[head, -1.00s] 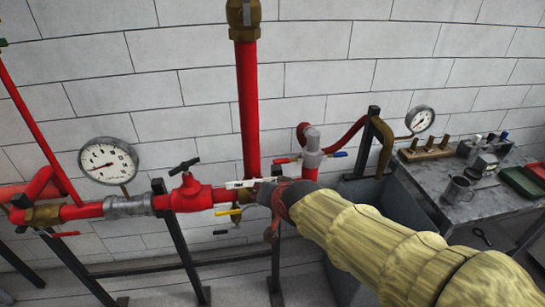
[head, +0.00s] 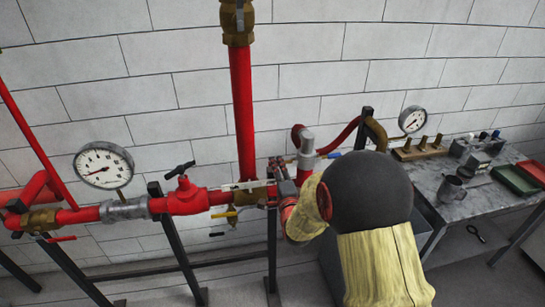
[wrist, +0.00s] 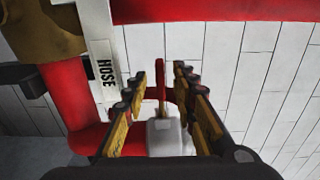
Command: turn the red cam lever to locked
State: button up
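The red cam lever (wrist: 161,84) shows in the wrist view as a narrow upright red bar above a grey coupling body (wrist: 166,136). My gripper (wrist: 160,72) is open, with one yellow-and-black finger on each side of the lever. Gaps show between the lever and the fingers, so I see no grip on it. In the head view my gripper (head: 279,170) is beside the grey coupling (head: 306,146) on the right riser and largely hides the red lever. A blue lever (head: 333,155) sticks out on the coupling's right side.
A red pipe (head: 243,110) rises left of my gripper. A red valve (head: 186,197) and a gauge (head: 103,165) stand further left. A "HOSE" label (wrist: 103,72) is close to my left finger. A workbench (head: 455,215) with tools is at the right.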

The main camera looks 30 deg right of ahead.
jog(key=x, duration=0.7)
jog(key=shift+c, duration=0.7)
jog(key=shift+f, duration=0.1)
grip_shut()
